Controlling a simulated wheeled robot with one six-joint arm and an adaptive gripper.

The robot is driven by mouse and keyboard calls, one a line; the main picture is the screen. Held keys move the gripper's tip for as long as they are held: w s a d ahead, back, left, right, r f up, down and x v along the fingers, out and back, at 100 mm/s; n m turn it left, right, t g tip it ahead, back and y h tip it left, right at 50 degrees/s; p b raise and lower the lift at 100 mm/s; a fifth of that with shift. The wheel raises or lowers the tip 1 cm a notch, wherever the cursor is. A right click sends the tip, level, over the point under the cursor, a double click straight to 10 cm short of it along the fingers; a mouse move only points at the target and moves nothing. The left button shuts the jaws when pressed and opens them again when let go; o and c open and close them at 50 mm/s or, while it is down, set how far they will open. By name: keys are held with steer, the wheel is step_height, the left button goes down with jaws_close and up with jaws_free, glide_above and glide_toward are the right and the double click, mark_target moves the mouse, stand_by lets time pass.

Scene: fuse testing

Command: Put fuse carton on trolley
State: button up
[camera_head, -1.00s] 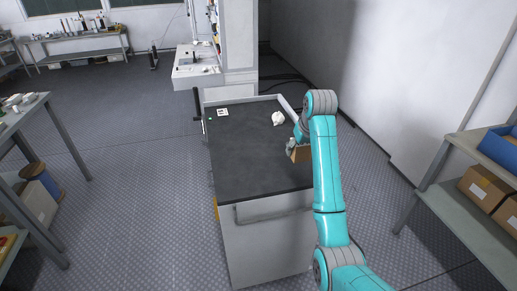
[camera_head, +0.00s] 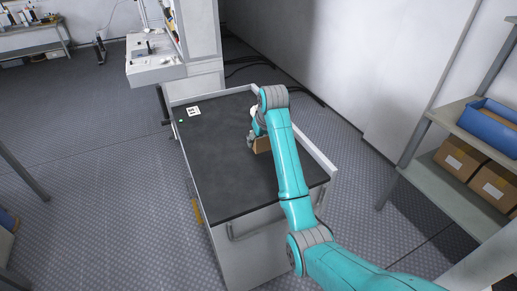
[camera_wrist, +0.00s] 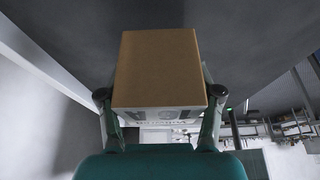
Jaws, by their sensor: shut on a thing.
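The fuse carton is a brown cardboard box (camera_wrist: 158,68). In the wrist view it sits between both fingers of my gripper (camera_wrist: 158,110), which is shut on it. In the head view the carton (camera_head: 262,145) shows partly beside my turquoise arm, over the trolley's right half. My gripper (camera_head: 252,140) shows at its left side. The trolley (camera_head: 220,180) has a dark top, pale sides and a raised rim. I cannot tell whether the carton touches the top.
Shelves at right hold brown cartons (camera_head: 463,158) and a blue bin (camera_head: 490,124). The trolley top's left and front areas are clear.

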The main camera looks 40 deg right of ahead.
mark_target(260, 148)
steer(key=shift+f, duration=2)
steer(key=o, duration=1.4)
steer(key=shift+c, duration=0.2)
